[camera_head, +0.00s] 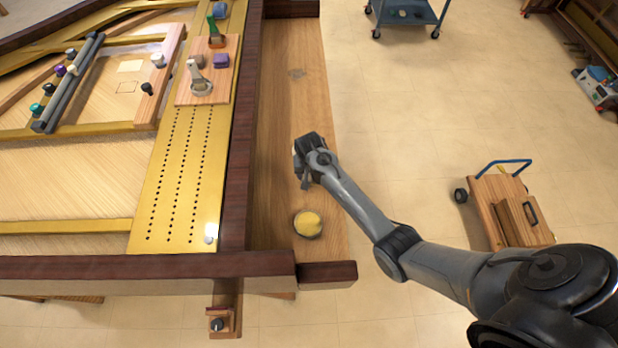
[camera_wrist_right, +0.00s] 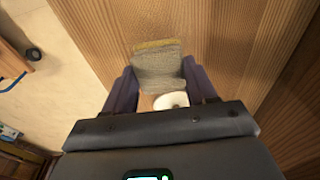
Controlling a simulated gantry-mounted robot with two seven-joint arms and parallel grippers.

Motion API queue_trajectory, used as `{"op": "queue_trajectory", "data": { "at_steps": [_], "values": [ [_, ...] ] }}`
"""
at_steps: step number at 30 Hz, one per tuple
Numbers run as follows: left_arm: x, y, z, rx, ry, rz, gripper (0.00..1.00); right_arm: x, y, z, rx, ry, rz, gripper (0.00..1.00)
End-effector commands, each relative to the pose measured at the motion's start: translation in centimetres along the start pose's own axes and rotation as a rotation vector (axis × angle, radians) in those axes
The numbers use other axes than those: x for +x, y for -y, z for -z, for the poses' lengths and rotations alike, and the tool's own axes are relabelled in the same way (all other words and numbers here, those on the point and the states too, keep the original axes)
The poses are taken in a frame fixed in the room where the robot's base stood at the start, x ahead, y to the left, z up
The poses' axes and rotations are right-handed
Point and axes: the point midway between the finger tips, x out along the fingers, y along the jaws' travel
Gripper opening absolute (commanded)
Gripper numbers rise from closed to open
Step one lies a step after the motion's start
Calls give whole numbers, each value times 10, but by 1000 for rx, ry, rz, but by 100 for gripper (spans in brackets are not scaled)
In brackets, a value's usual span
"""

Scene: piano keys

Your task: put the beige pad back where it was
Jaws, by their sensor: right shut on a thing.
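My right gripper (camera_head: 303,168) is over the wooden side ledge (camera_head: 285,120) beside the piano. In the right wrist view its two dark fingers (camera_wrist_right: 160,88) are shut on the beige pad (camera_wrist_right: 157,67), a greyish-beige block with a yellowish far edge. A small white rounded piece (camera_wrist_right: 171,100) shows between the fingers, close to the palm. The pad is mostly hidden by the gripper in the head view. I cannot tell whether it touches the ledge. My left gripper is not in view.
A yellow round item in a dark-rimmed dish (camera_head: 307,223) sits on the ledge near the gripper. A wooden board with tools (camera_head: 211,70) lies left, past the dark rim (camera_head: 238,150). The ledge's middle is clear.

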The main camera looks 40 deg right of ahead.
Motion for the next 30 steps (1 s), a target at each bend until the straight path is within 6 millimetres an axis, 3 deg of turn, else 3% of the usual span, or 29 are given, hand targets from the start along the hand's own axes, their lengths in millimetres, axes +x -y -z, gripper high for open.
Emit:
{"op": "queue_trajectory", "data": {
  "at_steps": [6,19,20,24,30],
  "values": [
    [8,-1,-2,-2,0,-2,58,28,0,-4,0,1,0,28],
    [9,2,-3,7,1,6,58,33,0,-4,0,0,1,28],
    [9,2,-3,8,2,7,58,32,0,-4,0,0,1,59],
    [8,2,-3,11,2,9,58,32,0,-4,0,0,1,81],
    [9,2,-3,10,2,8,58,32,0,-4,0,0,1,82]
  ]
}}
